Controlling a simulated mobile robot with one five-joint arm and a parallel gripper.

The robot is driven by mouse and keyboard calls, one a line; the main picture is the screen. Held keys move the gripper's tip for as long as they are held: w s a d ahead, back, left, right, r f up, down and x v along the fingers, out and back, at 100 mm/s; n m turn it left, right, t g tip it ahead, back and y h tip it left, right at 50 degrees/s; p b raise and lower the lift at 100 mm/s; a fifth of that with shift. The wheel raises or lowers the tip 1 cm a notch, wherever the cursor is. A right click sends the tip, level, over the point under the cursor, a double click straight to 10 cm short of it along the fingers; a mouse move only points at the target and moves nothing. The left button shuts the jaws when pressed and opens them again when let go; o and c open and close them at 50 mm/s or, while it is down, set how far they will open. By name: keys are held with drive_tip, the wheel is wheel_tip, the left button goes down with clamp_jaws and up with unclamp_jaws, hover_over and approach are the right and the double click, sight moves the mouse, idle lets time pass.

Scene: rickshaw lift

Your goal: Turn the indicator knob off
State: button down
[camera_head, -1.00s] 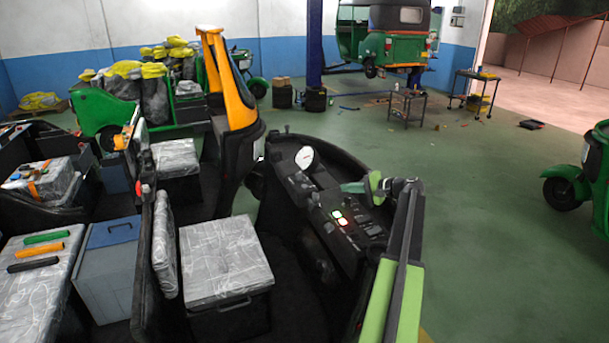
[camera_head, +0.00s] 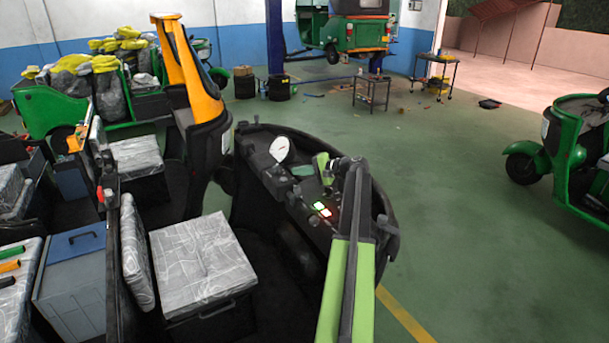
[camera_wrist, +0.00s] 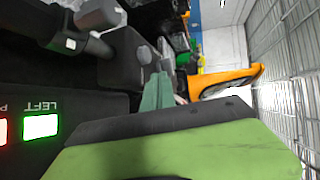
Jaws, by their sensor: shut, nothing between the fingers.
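The dark dashboard (camera_head: 315,225) carries a lit green lamp (camera_head: 319,205) and a lit red lamp. In the wrist view, the green lamp marked LEFT (camera_wrist: 40,126) is lit, with part of a red lamp at the left edge. A small grey knob (camera_wrist: 144,54) stands on a dark block near the panel; I take it for the indicator knob. My gripper (camera_wrist: 160,80) has teal fingers, shut and empty, close beside this knob; contact cannot be told. In the head view, my gripper (camera_head: 303,171) is over the dashboard, and the knob is too small to make out.
A white round gauge (camera_head: 280,149) stands on the dashboard's far left. A grey wrapped seat (camera_head: 203,262) lies left of the dashboard, with a blue-grey box (camera_head: 75,280) beyond it. Another green rickshaw (camera_head: 560,150) is at the right. The green floor between is clear.

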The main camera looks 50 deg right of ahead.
sight(276, 169)
drive_tip(key=x, duration=0.4)
drive_tip(key=r+x, duration=0.1)
drive_tip(key=x, duration=0.2)
drive_tip(key=shift+w, duration=0.3)
